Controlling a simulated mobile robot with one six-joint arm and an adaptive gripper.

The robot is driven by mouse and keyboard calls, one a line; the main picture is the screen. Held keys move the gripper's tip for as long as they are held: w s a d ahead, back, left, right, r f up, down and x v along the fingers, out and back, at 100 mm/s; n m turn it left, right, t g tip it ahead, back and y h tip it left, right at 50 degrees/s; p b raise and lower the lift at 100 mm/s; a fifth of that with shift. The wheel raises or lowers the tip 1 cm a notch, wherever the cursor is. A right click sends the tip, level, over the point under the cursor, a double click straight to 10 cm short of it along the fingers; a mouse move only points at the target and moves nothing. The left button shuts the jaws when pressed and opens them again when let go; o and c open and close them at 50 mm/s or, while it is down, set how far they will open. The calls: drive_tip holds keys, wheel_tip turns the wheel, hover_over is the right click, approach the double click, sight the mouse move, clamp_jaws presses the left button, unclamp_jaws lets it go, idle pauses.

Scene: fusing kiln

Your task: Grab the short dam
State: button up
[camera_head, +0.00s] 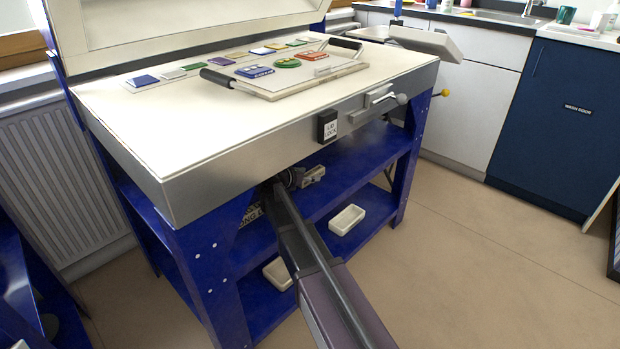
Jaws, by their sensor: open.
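A small beige block (315,173), which looks like a short dam, is on the upper blue shelf (350,166) under the kiln. My arm reaches in from the bottom of the picture to this shelf. My gripper (296,177) is at the arm's far end, close to the left side of the block and partly in the shade of the kiln. It is open. I cannot tell whether its fingers are around the block or only beside it. A partly covered sign (251,214) with dark lettering shows left of my arm.
The kiln's steel front (240,160) overhangs the shelf. A lid lock box (327,126) and a latch handle (380,102) stick out from it.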

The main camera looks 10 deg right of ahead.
sight(309, 174)
idle(0.3)
clamp_jaws()
drive_tip(key=shift+r, duration=0.1)
wheel_tip(309, 174, up, 4)
drive_tip(key=p, duration=0.4)
drive_tip(key=shift+s, duration=0.1)
drive_tip(key=s+d, duration=1)
drive_tip(key=s, duration=0.4)
drive_tip(key=shift+s+d+f, duration=0.25)
drive_tip(key=shift+f, duration=0.1)
